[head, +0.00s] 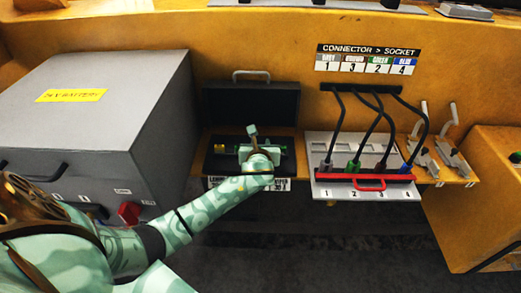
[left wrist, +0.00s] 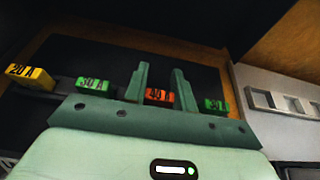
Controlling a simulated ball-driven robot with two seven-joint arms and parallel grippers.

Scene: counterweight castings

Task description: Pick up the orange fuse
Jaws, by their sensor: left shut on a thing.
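The orange fuse (left wrist: 159,96), marked 40 A, shows in the left wrist view between the two fingers of my left gripper (left wrist: 161,80). The fingers are shut on it. In the head view my left gripper (head: 252,140) is over the open dark case (head: 250,102) and hides the orange fuse. I cannot tell whether the fuse is clear of the case floor. My right gripper is in neither view.
A yellow 20 A fuse (left wrist: 28,76) and green fuses, one at the left (left wrist: 93,86) and one at the right (left wrist: 216,105), flank it. A grey battery box (head: 95,115) stands left. A connector panel (head: 360,160) with black cables and a red bar is right.

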